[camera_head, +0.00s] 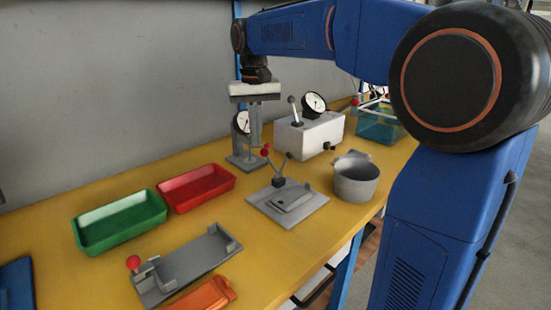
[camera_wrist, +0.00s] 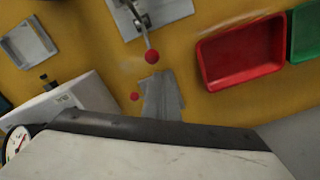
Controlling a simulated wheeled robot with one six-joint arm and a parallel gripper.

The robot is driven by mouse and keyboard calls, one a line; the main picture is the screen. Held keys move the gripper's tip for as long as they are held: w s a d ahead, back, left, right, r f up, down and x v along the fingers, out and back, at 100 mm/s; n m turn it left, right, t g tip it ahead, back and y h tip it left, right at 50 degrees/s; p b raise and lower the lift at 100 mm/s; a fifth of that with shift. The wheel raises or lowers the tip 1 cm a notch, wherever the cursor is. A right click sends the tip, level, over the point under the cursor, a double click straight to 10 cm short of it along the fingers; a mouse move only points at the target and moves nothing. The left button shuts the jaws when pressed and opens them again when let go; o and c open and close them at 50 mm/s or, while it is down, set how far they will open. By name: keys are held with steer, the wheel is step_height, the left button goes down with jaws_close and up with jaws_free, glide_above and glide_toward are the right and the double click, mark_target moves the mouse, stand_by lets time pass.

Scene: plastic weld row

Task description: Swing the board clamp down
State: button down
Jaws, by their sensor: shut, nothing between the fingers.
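A grey plate (camera_head: 262,205) carries a clamp (camera_head: 279,182) with raised, slanting arms and a red knob (camera_head: 265,152). A flat grey piece (camera_head: 292,198) lies on the plate under the clamp. In the wrist view the plate (camera_wrist: 122,22) is cut off at the top, and a lever with a red knob (camera_wrist: 152,56) points towards my gripper. My gripper (camera_head: 255,138) points down behind and left of the clamp, over the dial stand. Its fingers (camera_wrist: 160,80) are shut and empty, and appear apart from the knob.
A dial stand (camera_head: 240,160) is close to my gripper. Red (camera_head: 197,190) and green (camera_head: 120,223) trays lie left. A grey fixture (camera_head: 190,262) with a red knob is in front.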

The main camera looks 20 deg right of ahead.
steer(key=shift+f, duration=0.15)
stand_by(0.5)
steer(key=shift+f, duration=1.75)
steer(key=shift+r, duration=0.1)
steer(key=shift+s+d+r, duration=0.2)
steer(key=shift+s+r, duration=0.3)
